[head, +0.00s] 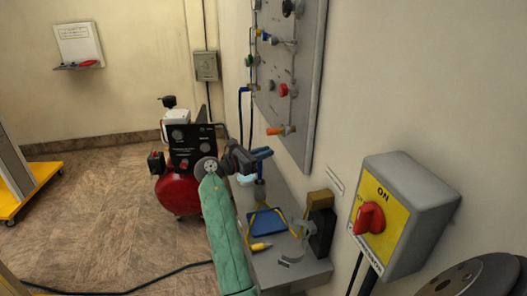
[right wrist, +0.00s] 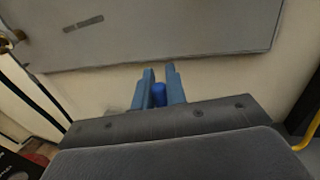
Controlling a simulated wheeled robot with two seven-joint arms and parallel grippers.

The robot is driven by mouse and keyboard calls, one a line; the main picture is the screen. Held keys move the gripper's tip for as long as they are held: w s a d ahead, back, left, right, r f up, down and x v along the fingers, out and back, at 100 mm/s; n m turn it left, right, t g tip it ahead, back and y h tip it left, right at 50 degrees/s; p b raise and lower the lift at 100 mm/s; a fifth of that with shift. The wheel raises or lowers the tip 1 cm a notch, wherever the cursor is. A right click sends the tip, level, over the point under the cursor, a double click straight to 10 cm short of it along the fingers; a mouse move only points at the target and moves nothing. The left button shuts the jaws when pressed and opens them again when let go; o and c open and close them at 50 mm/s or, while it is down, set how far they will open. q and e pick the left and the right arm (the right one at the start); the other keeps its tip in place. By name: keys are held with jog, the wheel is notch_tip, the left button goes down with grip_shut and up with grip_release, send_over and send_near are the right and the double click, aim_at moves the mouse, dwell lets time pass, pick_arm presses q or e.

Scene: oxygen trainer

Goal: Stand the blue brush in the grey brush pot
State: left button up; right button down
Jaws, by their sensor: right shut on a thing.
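My right gripper (head: 262,154) reaches in from a green-sleeved arm and is above the grey wall shelf. In the right wrist view its blue fingers (right wrist: 160,88) are closed on a blue piece (right wrist: 158,95), which I take to be the blue brush's handle. The rest of the brush is hard to make out. A small upright greyish thing (head: 259,192) stands just below the gripper, apart from the fingers. It may be the grey brush pot, but I cannot tell for sure. My left gripper is not in view.
The shelf (head: 312,272) holds a blue pad (head: 266,222), a yellow-tipped tool (head: 261,246) and a black-and-brass device (head: 321,220). A valve panel (head: 290,75) hangs above. A yellow switch box (head: 400,205) juts out at right. A red compressor (head: 178,192) stands behind.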

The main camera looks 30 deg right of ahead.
jog(key=shift+f, duration=0.35)
